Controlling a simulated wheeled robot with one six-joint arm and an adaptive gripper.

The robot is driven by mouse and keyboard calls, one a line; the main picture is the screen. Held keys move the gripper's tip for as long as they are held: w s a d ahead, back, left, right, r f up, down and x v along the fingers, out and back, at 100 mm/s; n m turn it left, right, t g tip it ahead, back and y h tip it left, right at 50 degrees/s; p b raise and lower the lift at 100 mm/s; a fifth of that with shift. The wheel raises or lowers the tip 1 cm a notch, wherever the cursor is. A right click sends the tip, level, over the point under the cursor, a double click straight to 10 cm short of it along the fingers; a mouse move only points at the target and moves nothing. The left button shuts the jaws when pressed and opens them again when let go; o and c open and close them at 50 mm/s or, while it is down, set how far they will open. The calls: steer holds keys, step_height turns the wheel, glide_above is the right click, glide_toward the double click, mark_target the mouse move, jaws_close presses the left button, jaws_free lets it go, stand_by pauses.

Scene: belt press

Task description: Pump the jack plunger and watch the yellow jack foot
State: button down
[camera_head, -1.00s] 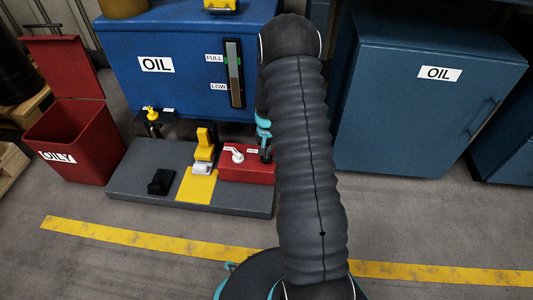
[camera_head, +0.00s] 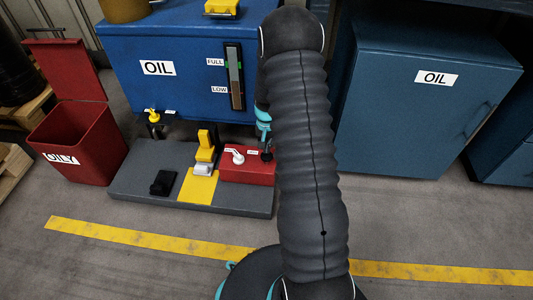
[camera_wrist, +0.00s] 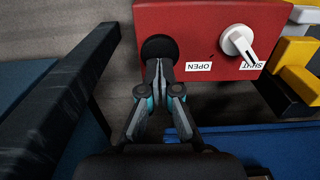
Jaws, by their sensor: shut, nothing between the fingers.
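The red jack box (camera_head: 240,177) stands on the grey base plate. The round black plunger top (camera_wrist: 158,46) shows at the box's left end in the wrist view. My gripper (camera_wrist: 160,64) is shut and empty, its fingertips at the near edge of the plunger; I cannot tell if they touch. In the head view my gripper (camera_head: 266,150) is partly hidden by my arm.
The blue oil tank (camera_head: 180,85) stands behind the base plate (camera_head: 140,180). A blue oil cabinet (camera_head: 420,120) is on the right, a red oily bin (camera_head: 75,145) on the left. A black block (camera_head: 163,182) lies on the plate. Floor in front is clear.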

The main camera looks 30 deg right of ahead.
mark_target(267, 155)
steer(key=shift+r+p, duration=0.8)
steer(key=shift+r, duration=0.75)
